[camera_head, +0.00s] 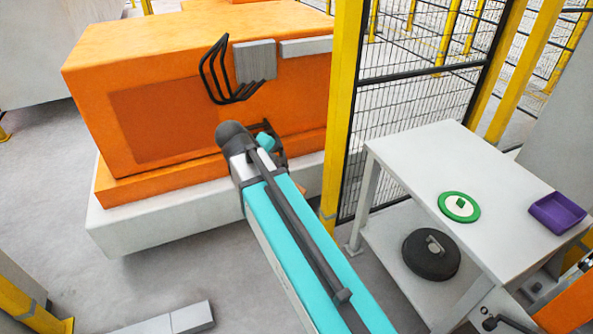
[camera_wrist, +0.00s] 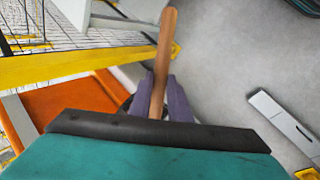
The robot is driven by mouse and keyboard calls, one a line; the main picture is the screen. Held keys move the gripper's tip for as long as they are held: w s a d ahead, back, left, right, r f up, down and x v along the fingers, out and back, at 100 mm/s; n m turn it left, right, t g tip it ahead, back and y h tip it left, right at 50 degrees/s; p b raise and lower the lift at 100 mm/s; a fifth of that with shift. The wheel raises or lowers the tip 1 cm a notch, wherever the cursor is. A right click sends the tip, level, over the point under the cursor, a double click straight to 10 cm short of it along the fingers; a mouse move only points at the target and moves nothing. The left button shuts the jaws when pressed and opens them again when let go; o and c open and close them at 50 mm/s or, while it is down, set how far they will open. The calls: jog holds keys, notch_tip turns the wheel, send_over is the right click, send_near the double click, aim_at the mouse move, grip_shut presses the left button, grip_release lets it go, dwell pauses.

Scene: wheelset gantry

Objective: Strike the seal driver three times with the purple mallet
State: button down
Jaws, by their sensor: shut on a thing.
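My gripper (camera_wrist: 160,95) is shut on the wooden handle of the mallet (camera_wrist: 167,42), seen in the wrist view. The handle sticks out away from the palm, over the grey floor. Muted purple parts flank the handle at the grip; I cannot tell whether they are jaws or mallet head. In the head view my arm reaches toward the orange machine and largely hides the gripper and mallet. On the white table lies a green-rimmed white disc with a small green block on top (camera_head: 459,206); I cannot tell whether it is the seal driver. The gripper is well away from it.
The white table (camera_head: 425,150) stands at right, with a purple tray (camera_head: 557,213) on top and a black round thing with a handle (camera_head: 431,254) on its lower shelf. A yellow post (camera_head: 341,100) and mesh fence stand between the table and the orange machine (camera_head: 160,120).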

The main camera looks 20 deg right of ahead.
jog(key=a, duration=0.1)
jog(key=s+a, duration=0.1)
jog(key=shift+a+r, duration=0.2)
jog(key=shift+a, duration=0.15)
jog(key=shift+a, duration=0.15)
jog(key=shift+s+a, duration=0.1)
jog(key=shift+a, duration=0.45)
jog(key=shift+d, duration=0.1)
